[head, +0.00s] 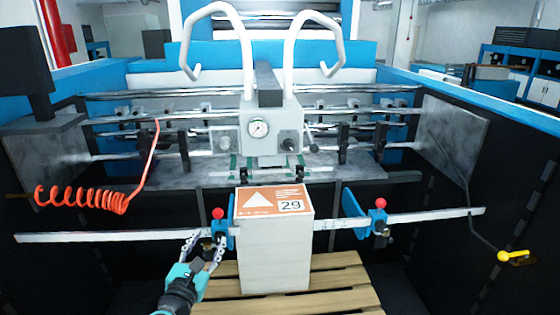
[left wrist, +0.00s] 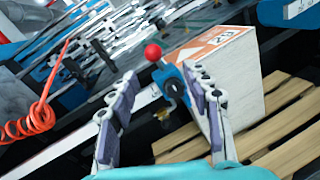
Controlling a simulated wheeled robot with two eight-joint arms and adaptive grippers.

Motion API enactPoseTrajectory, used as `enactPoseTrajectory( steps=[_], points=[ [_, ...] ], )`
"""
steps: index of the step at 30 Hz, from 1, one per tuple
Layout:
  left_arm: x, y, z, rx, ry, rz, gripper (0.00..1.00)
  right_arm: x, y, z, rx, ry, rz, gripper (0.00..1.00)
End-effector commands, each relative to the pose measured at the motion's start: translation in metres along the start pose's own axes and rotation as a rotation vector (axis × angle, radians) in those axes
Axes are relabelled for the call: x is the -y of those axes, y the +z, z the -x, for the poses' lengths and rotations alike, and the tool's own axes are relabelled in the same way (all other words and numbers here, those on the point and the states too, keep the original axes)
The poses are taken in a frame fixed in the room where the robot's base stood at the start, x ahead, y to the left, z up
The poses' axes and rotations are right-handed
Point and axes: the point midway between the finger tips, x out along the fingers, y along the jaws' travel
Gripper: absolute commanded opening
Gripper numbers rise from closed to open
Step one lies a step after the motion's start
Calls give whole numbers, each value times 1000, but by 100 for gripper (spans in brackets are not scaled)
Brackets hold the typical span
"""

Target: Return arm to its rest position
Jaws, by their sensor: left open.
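My left gripper (head: 205,246) is open in the lower middle of the head view, beside the red-knobbed blue clamp (head: 222,230) on the left of the white box stack. In the left wrist view its two fingers (left wrist: 160,110) stand apart, with the clamp's red knob (left wrist: 152,52) and blue body beyond and between them. I see nothing held in the fingers; contact with the clamp cannot be told. My right gripper shows in neither view.
The box stack (head: 272,250) with an orange label stands on a wooden pallet (head: 345,285). A metal rail (head: 110,235) crosses in front, with a second red-knobbed clamp (head: 378,220) at right. An orange coiled hose (head: 85,198) hangs at left. A gauge unit (head: 258,128) stands behind.

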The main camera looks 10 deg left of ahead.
Motion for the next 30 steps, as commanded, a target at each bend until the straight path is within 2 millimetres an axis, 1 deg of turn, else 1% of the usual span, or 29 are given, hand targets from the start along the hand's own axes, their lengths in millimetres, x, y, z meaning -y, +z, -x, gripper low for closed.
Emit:
enactPoseTrajectory(
  steps=[2, 5, 6, 8, 9, 11, 12, 14, 15, 18, 19, 21, 24, 30],
  points=[
    [24, 1, 5, -10, -71, -174, 49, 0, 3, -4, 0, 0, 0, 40],
    [71, -5, 19, -22, -228, -570, 49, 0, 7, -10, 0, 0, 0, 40],
    [92, -11, 29, -20, -309, -764, 49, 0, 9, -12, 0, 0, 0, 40],
    [120, -25, 48, -10, -441, -1069, 49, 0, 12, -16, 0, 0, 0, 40],
    [135, -37, 63, 3, -533, -1270, 49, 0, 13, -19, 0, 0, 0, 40],
    [150, -57, 86, 28, -671, -1559, 49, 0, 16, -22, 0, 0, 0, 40],
    [155, -71, 102, 49, -764, -1737, 49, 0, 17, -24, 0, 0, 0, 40],
    [157, -90, 125, 82, -895, -1976, 49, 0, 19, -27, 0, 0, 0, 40],
    [154, -100, 138, 104, -976, -2114, 49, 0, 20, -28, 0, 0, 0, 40],
    [144, -120, 164, 153, -1147, -2374, 49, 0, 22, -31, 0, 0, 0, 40],
    [141, -124, 170, 165, -1187, -2430, 49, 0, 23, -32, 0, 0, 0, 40],
    [134, -130, 180, 184, -1257, -2521, 49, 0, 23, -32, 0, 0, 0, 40],
    [129, -133, 185, 196, -1304, -2581, 49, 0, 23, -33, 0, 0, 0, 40],
    [128, -133, 185, 197, -1309, -2588, 49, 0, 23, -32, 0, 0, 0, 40]
  ],
)
